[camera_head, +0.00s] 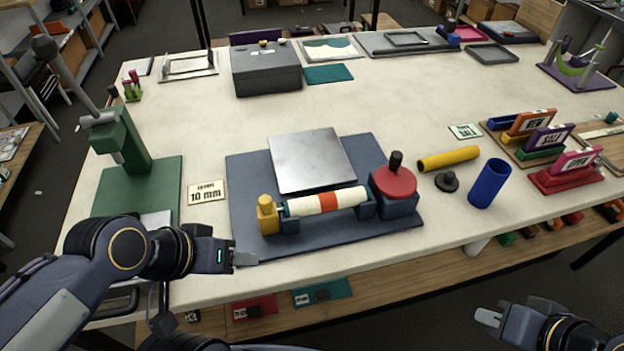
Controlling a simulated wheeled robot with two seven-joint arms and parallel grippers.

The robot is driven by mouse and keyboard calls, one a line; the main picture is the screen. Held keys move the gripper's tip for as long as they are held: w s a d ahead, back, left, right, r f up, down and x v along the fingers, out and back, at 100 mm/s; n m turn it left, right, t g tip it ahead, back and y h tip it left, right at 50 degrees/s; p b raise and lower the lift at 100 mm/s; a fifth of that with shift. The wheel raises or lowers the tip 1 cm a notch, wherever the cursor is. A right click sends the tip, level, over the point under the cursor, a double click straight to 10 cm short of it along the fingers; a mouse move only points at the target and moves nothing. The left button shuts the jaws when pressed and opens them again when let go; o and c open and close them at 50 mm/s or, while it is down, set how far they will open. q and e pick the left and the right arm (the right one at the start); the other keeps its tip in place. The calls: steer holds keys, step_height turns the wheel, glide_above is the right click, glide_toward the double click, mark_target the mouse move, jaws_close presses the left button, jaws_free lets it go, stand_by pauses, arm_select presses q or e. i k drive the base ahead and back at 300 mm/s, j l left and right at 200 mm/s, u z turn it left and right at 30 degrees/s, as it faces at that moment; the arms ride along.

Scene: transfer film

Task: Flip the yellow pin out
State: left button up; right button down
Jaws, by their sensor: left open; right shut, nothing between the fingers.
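The yellow pin (267,215) stands upright at the left end of a roller (325,201) with white film and a red-orange band. Both sit on a blue-grey base (340,240), which also carries a silver plate (311,160) and a red disc crank (395,182) with a dark knob. My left gripper (246,259) is at the base's front left edge, below and left of the pin and apart from it. It is open and empty, though its finger gap is hard to see. My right gripper (487,317) is off the table's front edge, shut and empty, far from the pin.
A green press (120,145) stands left, beside a "10 mm" card (206,191). A grey box (265,70) is at the back. The table behind the plate is clear.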

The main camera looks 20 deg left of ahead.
mark_target(267, 211)
steer(key=j+z, duration=0.25)
steer(key=k+j+z, duration=0.1)
steer(key=z, duration=0.2)
steer(key=i+j+z, duration=0.15)
steer(key=k+j, duration=0.05)
